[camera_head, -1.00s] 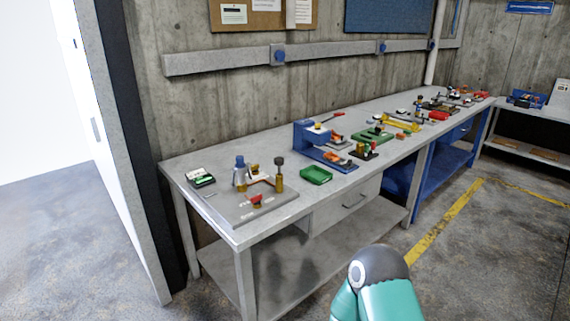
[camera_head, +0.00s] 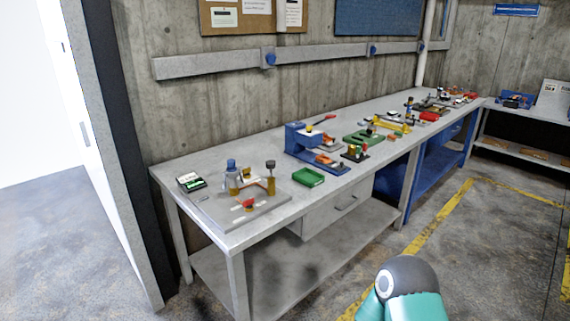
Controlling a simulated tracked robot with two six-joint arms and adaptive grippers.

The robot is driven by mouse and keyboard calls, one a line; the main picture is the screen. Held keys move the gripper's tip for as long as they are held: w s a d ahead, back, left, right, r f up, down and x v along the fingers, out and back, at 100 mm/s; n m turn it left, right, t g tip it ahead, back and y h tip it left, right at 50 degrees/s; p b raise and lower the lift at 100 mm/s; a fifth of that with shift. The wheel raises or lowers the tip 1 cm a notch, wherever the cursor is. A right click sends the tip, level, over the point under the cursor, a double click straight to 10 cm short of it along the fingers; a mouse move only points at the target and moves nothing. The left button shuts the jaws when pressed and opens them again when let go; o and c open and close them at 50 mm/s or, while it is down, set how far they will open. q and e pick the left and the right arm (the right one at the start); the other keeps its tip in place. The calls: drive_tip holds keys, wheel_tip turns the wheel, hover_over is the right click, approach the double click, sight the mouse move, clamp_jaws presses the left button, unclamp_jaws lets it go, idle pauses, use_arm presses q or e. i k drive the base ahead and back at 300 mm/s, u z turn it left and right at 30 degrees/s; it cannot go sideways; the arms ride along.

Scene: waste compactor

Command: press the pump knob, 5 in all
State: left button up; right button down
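A grey base plate (camera_head: 220,213) lies on the near left end of the workbench and carries a small pump-like assembly. On it stand a blue-capped grey cylinder (camera_head: 232,176), a brass post with a dark round knob on top (camera_head: 270,165), and a small red part (camera_head: 249,204) in front. I cannot tell for certain which of these is the pump knob. Nothing touches them. Neither of my grippers is in view. Only a teal and dark grey part of one of my arms (camera_head: 408,278) shows at the bottom right, apart from the bench.
The long grey workbench (camera_head: 240,231) runs along a concrete wall. A green tray (camera_head: 308,177), a blue press-like fixture (camera_head: 300,141) and a small device (camera_head: 191,181) stand near the pump. A drawer (camera_head: 338,205) is under the top. The floor in front is open.

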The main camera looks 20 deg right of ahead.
sight(271, 165)
drive_tip(key=z, duration=0.05)
drive_tip(key=i, duration=1)
drive_tip(key=u, duration=0.05)
